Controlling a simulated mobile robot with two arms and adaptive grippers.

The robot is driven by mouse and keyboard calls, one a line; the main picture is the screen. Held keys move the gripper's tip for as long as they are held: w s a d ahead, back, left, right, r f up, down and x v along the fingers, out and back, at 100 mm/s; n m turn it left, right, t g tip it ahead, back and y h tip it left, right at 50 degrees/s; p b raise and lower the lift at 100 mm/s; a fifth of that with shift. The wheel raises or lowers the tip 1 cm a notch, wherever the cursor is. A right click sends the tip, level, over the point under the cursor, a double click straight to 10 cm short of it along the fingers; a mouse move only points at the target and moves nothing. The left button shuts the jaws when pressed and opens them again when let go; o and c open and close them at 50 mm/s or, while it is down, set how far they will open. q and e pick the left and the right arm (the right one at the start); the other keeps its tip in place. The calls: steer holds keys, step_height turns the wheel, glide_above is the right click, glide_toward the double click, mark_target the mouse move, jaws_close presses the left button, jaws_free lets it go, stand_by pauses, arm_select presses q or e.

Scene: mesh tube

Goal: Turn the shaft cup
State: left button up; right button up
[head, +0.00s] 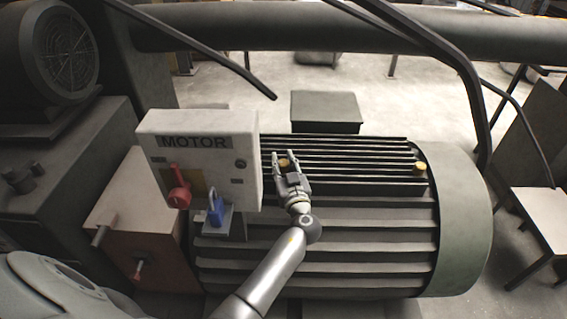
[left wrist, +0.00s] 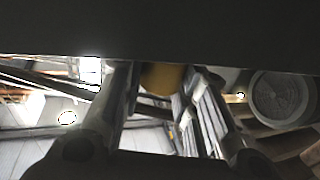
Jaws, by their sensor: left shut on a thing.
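A small yellow cup (head: 284,163) sits on top of the finned green motor (head: 390,225), near its left end and just right of the motor box. My left gripper (head: 284,156) reaches up from the bottom of the head view and is shut on this cup, one finger on each side. In the left wrist view the yellow cup (left wrist: 162,77) shows between the two fingers; its upper part is hidden by a dark shape across the top. A second yellow cup (head: 419,168) stands at the motor's right end. My right gripper is not in view.
A white box (head: 207,142) marked MOTOR stands left of my gripper, with a red handle (head: 179,190) and a blue padlock (head: 216,210) on its front. A dark block (head: 325,108) is behind the motor. Black cables and a thick pipe (head: 300,28) cross above.

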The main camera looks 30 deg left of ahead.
arm_select(q)
steer(key=shift+m+t+h+b, duration=0.65)
steer(key=shift+m+t+h, duration=0.2)
steer(key=shift+h, duration=0.25)
steer(key=shift+a+m+t+h, duration=0.1)
steer(key=shift+m+t+h, duration=0.45)
steer(key=shift+m+h, duration=0.35)
steer(key=shift+r+m+t+h, duration=0.15)
steer(key=shift+m+t+h, duration=0.35)
steer(key=shift+m+h, duration=0.85)
steer(key=shift+h, duration=0.85)
steer(key=shift+h, duration=0.3)
steer(key=o, duration=1.1)
steer(key=shift+c, duration=0.2)
